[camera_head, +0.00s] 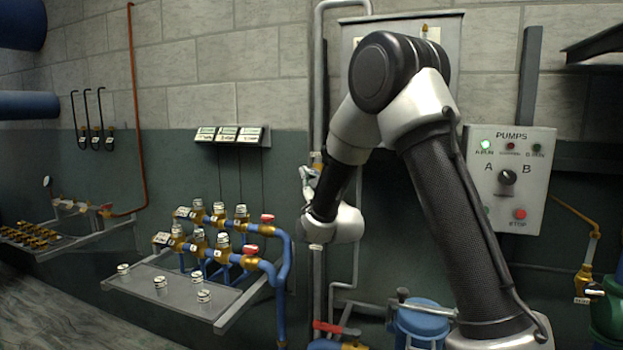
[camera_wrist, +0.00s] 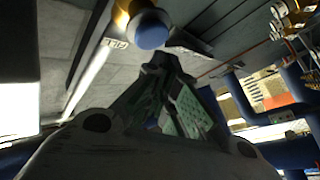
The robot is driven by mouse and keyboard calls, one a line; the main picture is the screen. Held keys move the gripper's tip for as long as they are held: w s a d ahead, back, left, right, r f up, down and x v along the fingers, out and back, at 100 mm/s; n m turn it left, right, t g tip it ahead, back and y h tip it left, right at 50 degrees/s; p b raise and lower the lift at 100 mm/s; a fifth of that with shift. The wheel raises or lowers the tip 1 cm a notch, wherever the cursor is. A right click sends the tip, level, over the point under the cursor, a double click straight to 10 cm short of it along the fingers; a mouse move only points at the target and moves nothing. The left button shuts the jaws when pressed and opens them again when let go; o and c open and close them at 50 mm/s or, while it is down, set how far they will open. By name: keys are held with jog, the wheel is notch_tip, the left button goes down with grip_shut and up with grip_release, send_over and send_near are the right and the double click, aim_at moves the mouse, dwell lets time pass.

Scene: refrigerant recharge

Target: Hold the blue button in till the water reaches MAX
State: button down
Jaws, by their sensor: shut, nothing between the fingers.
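In the wrist view a round blue button (camera_wrist: 152,32) sits at the end of a brass fitting (camera_wrist: 124,12) at the top. My gripper (camera_wrist: 166,58) is shut and empty, with its fingertips together just below the blue button in the picture. I cannot tell whether the tips touch the button or how far it is pressed. In the head view my arm stands in front of the wall pipes; I cannot make out my fingertips or the blue button there. No water level or MAX mark can be made out.
A pump panel (camera_head: 507,180) with a lit green lamp, a dial and a red stop button is on the right wall. Blue pipes with brass valves (camera_head: 222,240) stand over a grey shelf (camera_head: 160,306) left of my arm. Three small displays (camera_head: 228,136) hang above.

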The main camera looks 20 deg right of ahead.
jog(key=shift+w+d, duration=0.25)
jog(key=shift+w, duration=0.1)
jog(key=shift+w+d, duration=0.35)
jog(key=shift+w, duration=0.1)
dwell(7.2)
